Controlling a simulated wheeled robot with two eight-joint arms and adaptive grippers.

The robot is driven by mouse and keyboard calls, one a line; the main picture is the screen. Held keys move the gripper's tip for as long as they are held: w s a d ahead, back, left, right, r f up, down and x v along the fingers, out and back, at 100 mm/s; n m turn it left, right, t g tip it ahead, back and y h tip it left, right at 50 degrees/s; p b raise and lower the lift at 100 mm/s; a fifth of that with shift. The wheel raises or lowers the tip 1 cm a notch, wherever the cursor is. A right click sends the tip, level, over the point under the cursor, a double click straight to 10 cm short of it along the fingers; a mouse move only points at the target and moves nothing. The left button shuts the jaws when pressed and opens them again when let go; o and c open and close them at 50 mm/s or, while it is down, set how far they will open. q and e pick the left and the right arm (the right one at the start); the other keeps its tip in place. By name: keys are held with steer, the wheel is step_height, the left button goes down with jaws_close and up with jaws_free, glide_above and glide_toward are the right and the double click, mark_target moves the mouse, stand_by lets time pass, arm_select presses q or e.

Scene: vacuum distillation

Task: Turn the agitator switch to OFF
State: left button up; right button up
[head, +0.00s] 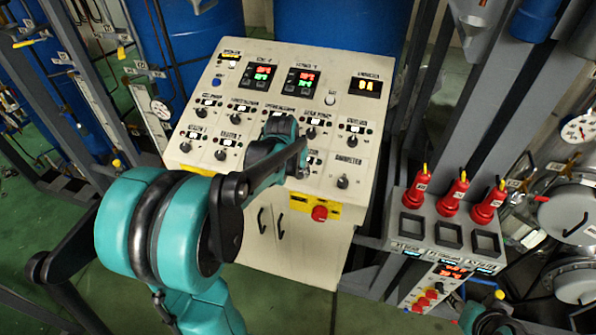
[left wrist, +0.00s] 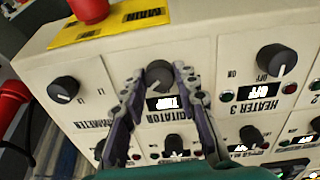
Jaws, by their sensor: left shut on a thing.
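The agitator switch (left wrist: 158,72) is a dark round knob on the cream control panel (head: 350,108). In the left wrist view it sits between the fingertips of my left gripper (left wrist: 157,80), which is shut on it. The AGITATOR label and a small lit display (left wrist: 168,103) show between the fingers, upside down; I cannot read the display surely. In the head view my left gripper (head: 298,165) reaches over the lower middle of the panel and hides the switch. My right gripper is out of view.
The heater 3 knob (left wrist: 277,60) and the ammeter knob (left wrist: 64,89) flank the switch in the left wrist view. A red emergency button (head: 320,213) sits on yellow below. Red-handled devices (head: 453,195) stand on a grey unit to the right.

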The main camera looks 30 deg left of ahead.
arm_select(q)
steer(key=n+b, duration=0.1)
steer(key=n, duration=0.9)
steer(key=shift+d+b, duration=0.1)
steer(key=shift+b, duration=0.25)
steer(key=shift+n, duration=0.4)
steer(key=o, duration=1.1)
steer(key=shift+o, duration=0.2)
steer(key=v, duration=1.2)
steer(key=shift+d, duration=0.25)
